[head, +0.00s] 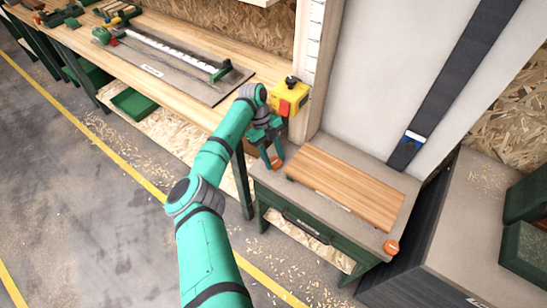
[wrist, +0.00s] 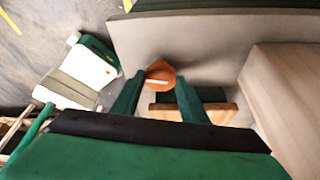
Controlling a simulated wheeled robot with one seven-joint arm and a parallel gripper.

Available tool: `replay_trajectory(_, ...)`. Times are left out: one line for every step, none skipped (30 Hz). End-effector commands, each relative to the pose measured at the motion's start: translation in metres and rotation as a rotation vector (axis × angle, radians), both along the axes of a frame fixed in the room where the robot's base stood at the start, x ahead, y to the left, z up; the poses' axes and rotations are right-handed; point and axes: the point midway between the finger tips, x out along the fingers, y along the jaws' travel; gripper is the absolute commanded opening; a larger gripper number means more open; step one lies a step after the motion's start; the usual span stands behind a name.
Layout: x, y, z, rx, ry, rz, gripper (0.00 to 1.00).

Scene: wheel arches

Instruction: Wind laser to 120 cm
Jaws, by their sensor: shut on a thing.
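My gripper (head: 275,158) points down at the left end of the grey-topped green bench and is shut on an orange knob (head: 277,163). In the wrist view the orange knob (wrist: 160,74) sits between the two green fingertips and carries a white mark. A yellow box (head: 290,97) with a red-orange face and a black knob on top, perhaps the laser, is beside the post, just above my gripper. A white scale (head: 316,30) with dark marks runs up the post. Its numbers are too small to read, and no laser spot is clear.
A wooden board (head: 345,187) lies on the green bench (head: 285,195), with a second orange knob (head: 391,247) at its right front corner. A long wooden workbench (head: 195,108) holds a metal rail at the left. A dark strap (head: 440,110) hangs on the pale panel. The floor in front is open.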

Motion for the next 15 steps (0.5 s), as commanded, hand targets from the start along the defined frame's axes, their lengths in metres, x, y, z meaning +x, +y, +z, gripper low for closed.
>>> replay_trajectory(-0.0013,-0.0006,0.0001,-0.001,0.005,-0.007,0.17)
replay_trajectory(-0.0014,-0.0007,0.0001,-0.001,0.004,-0.008,0.17)
replay_trajectory(-0.0014,-0.0008,0.0001,-0.001,0.005,-0.010,0.17)
replay_trajectory(-0.0014,-0.0008,0.0001,-0.002,0.005,-0.011,0.17)
replay_trajectory(-0.0015,-0.0008,0.0000,-0.002,0.005,-0.012,0.17)
replay_trajectory(-0.0015,-0.0008,0.0001,-0.002,0.005,-0.012,0.17)
replay_trajectory(-0.0016,-0.0009,0.0000,-0.002,0.005,-0.012,0.17)
replay_trajectory(-0.0016,-0.0009,0.0000,-0.002,0.005,-0.012,0.17)
replay_trajectory(-0.0016,-0.0009,0.0000,-0.001,0.006,-0.011,0.17)
replay_trajectory(-0.0017,-0.0010,-0.0001,-0.001,0.006,-0.011,0.17)
replay_trajectory(-0.0017,-0.0010,-0.0001,-0.001,0.006,-0.011,0.17)
replay_trajectory(-0.0017,-0.0010,-0.0001,-0.001,0.006,-0.011,0.17)
replay_trajectory(-0.0017,-0.0010,-0.0001,-0.001,0.006,-0.011,0.42)
replay_trajectory(-0.0017,-0.0009,-0.0001,-0.001,0.006,-0.011,0.49)
replay_trajectory(-0.0017,-0.0008,-0.0001,-0.001,0.006,-0.011,0.58)
